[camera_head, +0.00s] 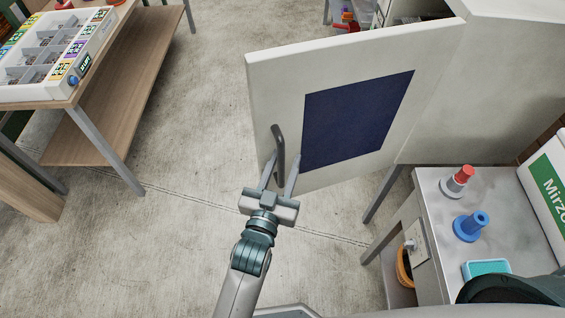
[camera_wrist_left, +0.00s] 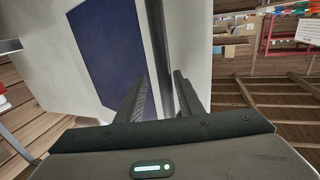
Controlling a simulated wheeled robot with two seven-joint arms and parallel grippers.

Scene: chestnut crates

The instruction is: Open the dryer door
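The dryer door (camera_head: 273,92) is a pale panel with a dark blue window (camera_head: 355,120). It stands swung out to the left of the white dryer body (camera_head: 490,95), with floor showing behind its top edge. A dark bar handle (camera_head: 279,142) is on its left part. My left gripper (camera_head: 280,168) is at the handle's lower end, fingers apart. In the left wrist view the handle (camera_wrist_left: 158,45) runs between the two fingers (camera_wrist_left: 161,85), with gaps beside it; I cannot tell whether either finger touches it. My right gripper is not in view.
A side table (camera_head: 433,187) at right holds a red-topped piece (camera_head: 458,181), a blue piece (camera_head: 471,226) and a teal tray (camera_head: 487,269). A wooden table (camera_head: 115,60) with a compartment box (camera_head: 45,93) stands at left. Floor (camera_head: 205,130) between is clear.

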